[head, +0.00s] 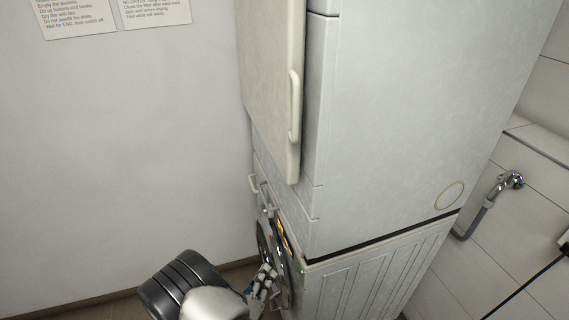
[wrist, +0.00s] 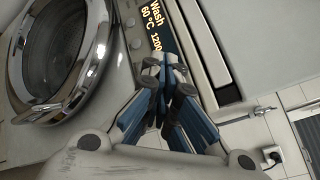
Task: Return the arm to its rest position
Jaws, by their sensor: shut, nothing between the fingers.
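My gripper (head: 266,277) is low in the head view, in front of the lower machine's front. In the wrist view my gripper (wrist: 168,68) has its fingertips together and empty, in front of the control panel (wrist: 137,30). I cannot tell whether the tips touch the panel. The lower machine (head: 365,275) is a washer with a lit display (wrist: 162,28) reading "Wash 60 °C 1200". The stacked dryer (head: 400,110) stands on top of it.
A large pale door panel (head: 270,70) with a handle (head: 293,105) is on the dryer's front. The washer's round chrome door (wrist: 95,60) is left in the wrist view. A wall tap (head: 511,181) is at right. The left wall (head: 120,150) carries two notices.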

